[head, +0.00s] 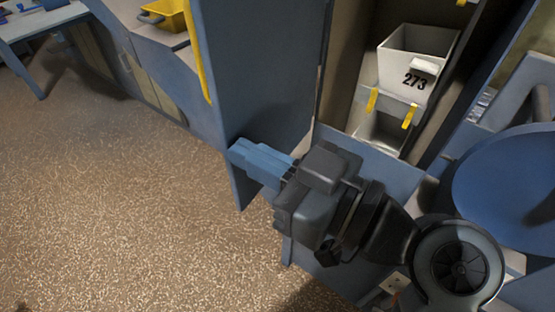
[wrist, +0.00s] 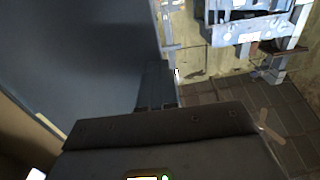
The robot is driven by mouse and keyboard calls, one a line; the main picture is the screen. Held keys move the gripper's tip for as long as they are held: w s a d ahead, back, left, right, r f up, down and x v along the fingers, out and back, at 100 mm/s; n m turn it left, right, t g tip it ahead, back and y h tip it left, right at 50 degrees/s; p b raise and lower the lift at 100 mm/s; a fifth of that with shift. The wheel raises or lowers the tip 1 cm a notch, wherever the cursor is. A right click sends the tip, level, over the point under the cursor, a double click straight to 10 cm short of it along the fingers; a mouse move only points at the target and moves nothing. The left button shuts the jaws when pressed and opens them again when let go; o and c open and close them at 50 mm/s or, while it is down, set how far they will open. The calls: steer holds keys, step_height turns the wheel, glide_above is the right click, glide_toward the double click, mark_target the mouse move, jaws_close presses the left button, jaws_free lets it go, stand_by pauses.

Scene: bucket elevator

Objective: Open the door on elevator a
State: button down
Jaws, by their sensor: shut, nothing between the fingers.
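The blue door (head: 255,70) of the bucket elevator stands swung open on the left of the shaft, and a yellow handle strip (head: 200,55) runs down its far edge. No letter naming the elevator is readable. My gripper (head: 238,150) is shut and empty, its blue fingers in front of the lower part of the door. Whether they touch it is unclear. In the wrist view, the fingers (wrist: 156,80) lie alongside the edge of a large blue-grey panel, which appears to be the door (wrist: 90,60). The handle is not visible there.
A white bucket marked 273 (head: 412,65) hangs inside the open shaft, with yellow clips below it. A blue round disc (head: 505,180) is at the right. A counter with a yellow bin (head: 168,14) stands behind the door. The speckled floor (head: 110,200) at left is clear.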

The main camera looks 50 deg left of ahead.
mark_target(221, 146)
steer(key=shift+a, duration=0.1)
steer(key=a, duration=0.2)
steer(key=s+a+m+t, duration=0.1)
steer(key=a, duration=0.1)
steer(key=s+a+t+b, duration=0.1)
steer(key=a, duration=0.1)
steer(key=shift+s+m+y, duration=0.1)
steer(key=shift+m+y, duration=0.2)
stand_by(0.3)
